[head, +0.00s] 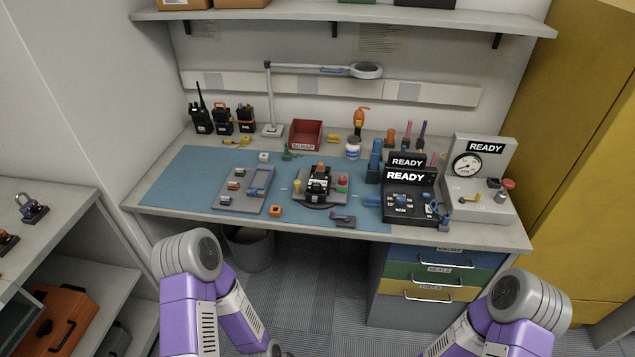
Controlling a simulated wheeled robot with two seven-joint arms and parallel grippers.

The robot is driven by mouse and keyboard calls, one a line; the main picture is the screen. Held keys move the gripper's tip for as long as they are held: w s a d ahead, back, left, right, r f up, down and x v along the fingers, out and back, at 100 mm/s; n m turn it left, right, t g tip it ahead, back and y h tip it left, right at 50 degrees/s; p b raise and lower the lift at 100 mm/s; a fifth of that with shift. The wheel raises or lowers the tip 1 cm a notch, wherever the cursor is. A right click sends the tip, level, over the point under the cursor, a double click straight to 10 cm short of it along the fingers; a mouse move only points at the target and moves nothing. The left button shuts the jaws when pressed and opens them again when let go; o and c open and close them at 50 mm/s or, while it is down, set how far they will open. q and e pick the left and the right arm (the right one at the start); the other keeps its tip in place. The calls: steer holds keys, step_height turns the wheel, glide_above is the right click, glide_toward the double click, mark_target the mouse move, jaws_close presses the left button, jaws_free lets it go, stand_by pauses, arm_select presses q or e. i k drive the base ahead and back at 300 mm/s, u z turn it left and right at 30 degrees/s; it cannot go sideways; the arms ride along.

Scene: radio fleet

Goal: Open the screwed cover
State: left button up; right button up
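A small black device (318,184) with an orange part on top sits on a grey fixture plate (340,202) in the middle of the blue mat. It may carry the screwed cover, but the cover and its screws are too small to make out. A second grey plate (228,203) with several small parts and a blue frame (259,181) lies to its left. My two purple arms reach in at the bottom left and bottom right, below and in front of the bench. Both grippers are outside the picture.
Two black "READY" boxes and a gauge panel (478,178) stand at the right of the bench. A red scrap bin (305,134), a lamp (271,129) and several radios (222,120) stand at the back. The blue mat (195,165) is clear at its left end.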

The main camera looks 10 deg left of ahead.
mark_target(318, 181)
steer(key=k, duration=0.65)
steer(key=u, duration=0.6)
steer(key=i, duration=1.3)
steer(key=z, duration=0.5)
